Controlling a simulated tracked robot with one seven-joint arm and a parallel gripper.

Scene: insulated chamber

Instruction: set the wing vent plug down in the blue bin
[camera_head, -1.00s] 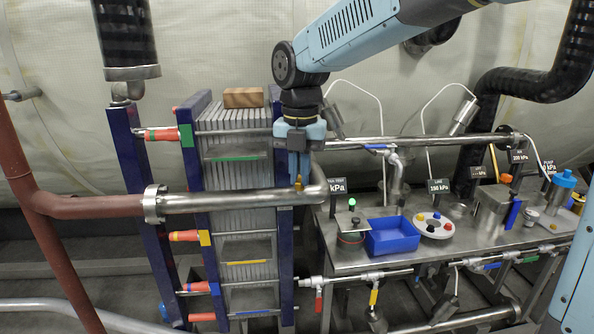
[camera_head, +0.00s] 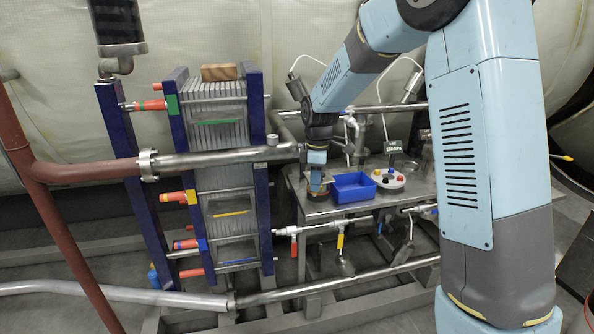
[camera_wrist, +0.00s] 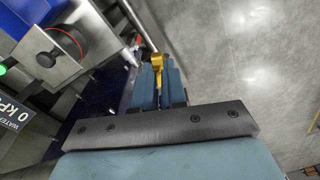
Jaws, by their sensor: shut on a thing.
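My gripper (camera_head: 317,190) is at the left end of the metal bench, just left of the blue bin (camera_head: 353,188). The bin is an open blue tray on the bench top, and it looks empty from here. In the wrist view, my gripper's blue fingers (camera_wrist: 158,85) are closed on a golden, brass-like wing vent plug (camera_wrist: 157,62), which sticks out past the fingertips. The plug cannot be made out in the head view.
A white round dish with coloured knobs (camera_head: 388,179) stands right of the bin. A red-and-black round fitting (camera_wrist: 65,45) is near my gripper. A plate stack with blue end frames (camera_head: 258,150) stands left, with a steel pipe (camera_head: 220,159) crossing it. Grey floor lies below.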

